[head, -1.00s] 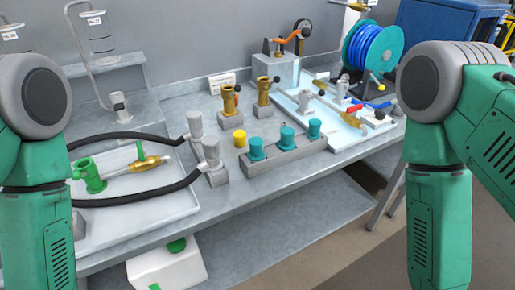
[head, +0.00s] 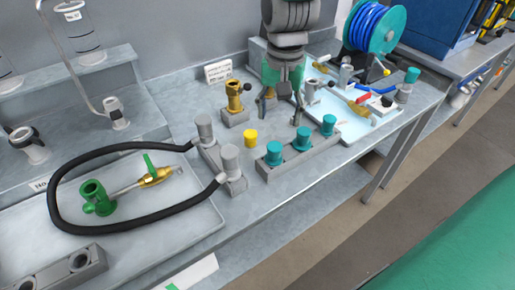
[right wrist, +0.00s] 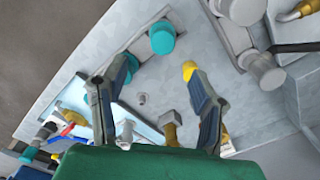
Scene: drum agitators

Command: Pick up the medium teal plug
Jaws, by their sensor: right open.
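Three teal plugs stand upright in a grey block on the bench: a front one (head: 274,153), a middle one (head: 302,139) and a rear one (head: 328,125). Their sizes look close, so I cannot tell surely which is medium. My right gripper (head: 280,112) is open and empty, pointing down behind the block, apart from the plugs. In the right wrist view, its spread fingers (right wrist: 160,68) have one teal plug (right wrist: 161,38) beyond them, and another is partly hidden by the left finger. My left gripper is out of view.
A brass valve (head: 235,100) stands behind. A light-blue tray (head: 345,121) with tools lies to the right. Another teal-topped piece (head: 412,76) stands at the far right.

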